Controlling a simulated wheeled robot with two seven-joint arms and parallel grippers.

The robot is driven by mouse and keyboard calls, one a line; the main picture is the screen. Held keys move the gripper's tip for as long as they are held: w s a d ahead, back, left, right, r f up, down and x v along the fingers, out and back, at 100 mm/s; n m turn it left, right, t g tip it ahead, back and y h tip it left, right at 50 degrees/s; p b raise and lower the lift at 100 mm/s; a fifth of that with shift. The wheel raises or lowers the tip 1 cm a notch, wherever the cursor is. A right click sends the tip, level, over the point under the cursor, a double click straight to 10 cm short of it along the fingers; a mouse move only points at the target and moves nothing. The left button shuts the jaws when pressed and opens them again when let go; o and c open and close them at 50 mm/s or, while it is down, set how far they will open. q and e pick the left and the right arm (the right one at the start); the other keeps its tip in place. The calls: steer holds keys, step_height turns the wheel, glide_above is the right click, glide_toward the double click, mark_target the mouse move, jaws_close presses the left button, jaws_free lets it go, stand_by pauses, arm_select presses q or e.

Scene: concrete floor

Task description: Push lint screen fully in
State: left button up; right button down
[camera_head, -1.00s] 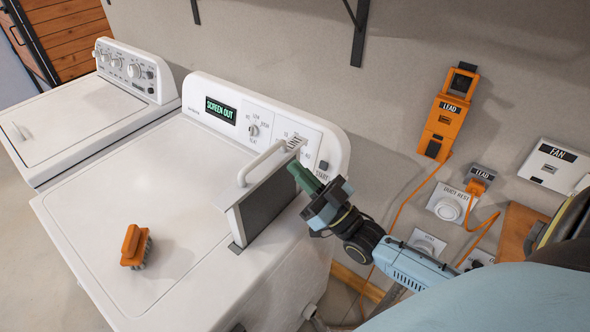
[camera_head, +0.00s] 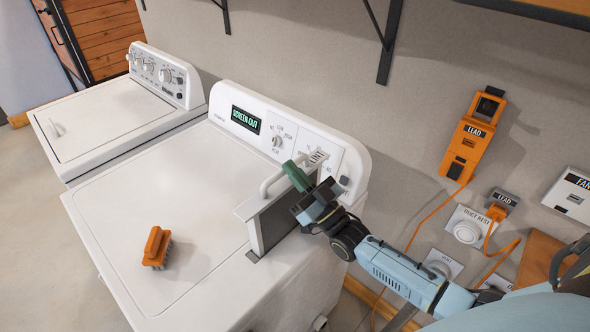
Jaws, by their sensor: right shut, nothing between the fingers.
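The lint screen (camera_head: 274,221) is a white-framed panel with a dark mesh and a white handle bar on top. It stands upright in its slot in the dryer (camera_head: 125,208) top, with much of it raised above the surface. The dryer's display (camera_head: 245,120) reads "SCREEN OUT". My right gripper (camera_head: 292,172) has green fingers and is shut and empty. Its fingertips are at the upper right of the screen, close to the handle; I cannot tell whether they touch. My left gripper is not in view.
An orange brush (camera_head: 157,247) lies on the dryer top, left of the screen. A washer (camera_head: 105,125) stands at the back left. The wall holds an orange lead box (camera_head: 466,138), cords and outlets at right.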

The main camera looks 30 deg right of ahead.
mark_target(293, 186)
step_height(293, 186, down, 5)
steer(key=b, duration=0.4)
steer(key=shift+r, duration=0.3)
